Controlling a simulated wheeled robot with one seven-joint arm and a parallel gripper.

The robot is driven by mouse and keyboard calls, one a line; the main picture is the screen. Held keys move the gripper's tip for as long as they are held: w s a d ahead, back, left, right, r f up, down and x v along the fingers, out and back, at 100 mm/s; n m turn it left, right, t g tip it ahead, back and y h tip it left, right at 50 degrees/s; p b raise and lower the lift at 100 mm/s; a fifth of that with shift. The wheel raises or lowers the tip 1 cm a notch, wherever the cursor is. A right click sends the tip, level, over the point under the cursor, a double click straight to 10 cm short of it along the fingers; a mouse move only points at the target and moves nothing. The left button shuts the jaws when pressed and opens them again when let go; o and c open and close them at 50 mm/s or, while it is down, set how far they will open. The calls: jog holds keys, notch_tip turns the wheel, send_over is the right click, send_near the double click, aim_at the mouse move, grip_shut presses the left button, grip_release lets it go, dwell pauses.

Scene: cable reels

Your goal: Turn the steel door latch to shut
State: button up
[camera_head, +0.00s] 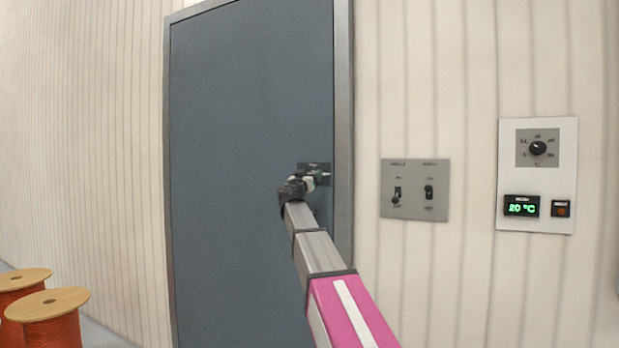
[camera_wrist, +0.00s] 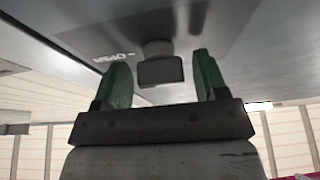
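The grey-blue door (camera_head: 245,130) stands flush in its metal frame in the head view. A dark latch plate (camera_head: 318,168) sits near the door's right edge, mostly behind my gripper (camera_head: 316,176). In the wrist view the steel latch (camera_wrist: 160,66) shows as a dark block on a short stem, on a plate with the word OPEN printed beside it. My gripper (camera_wrist: 160,82) has its two green fingers spread, one on each side of the latch, with gaps on both sides. The latch's exact turn is hard to tell.
A grey switch panel (camera_head: 415,190) with two switches is on the wall right of the door frame (camera_head: 343,120). Further right is a white thermostat panel (camera_head: 537,175) reading 20 °C. Two orange cable reels (camera_head: 48,318) stand on the floor at lower left.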

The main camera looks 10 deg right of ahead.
jog(key=c, duration=0.7)
jog(key=shift+o, duration=0.2)
jog(key=shift+n, duration=0.4)
jog(key=n+y, duration=0.1)
jog(key=n, duration=0.2)
jog(key=n+t+y, duration=0.1)
jog(key=n+y, duration=0.1)
jog(key=n, duration=0.1)
jog(key=shift+s+d+t+y, duration=0.1)
jog(key=shift+t+y, duration=0.2)
jog(key=n+y, duration=0.2)
jog(key=n, duration=0.3)
jog(key=shift+n, duration=0.3)
jog(key=n+y, duration=0.2)
jog(key=n, duration=0.3)
jog(key=shift+r, duration=0.1)
jog(key=shift+n+g+y, duration=0.3)
jog(key=shift+n+g, duration=0.3)
jog(key=shift+n, duration=0.65)
jog(key=shift+n+g+y, duration=0.3)
jog(key=shift+n+g, duration=0.3)
jog(key=shift+n, duration=0.65)
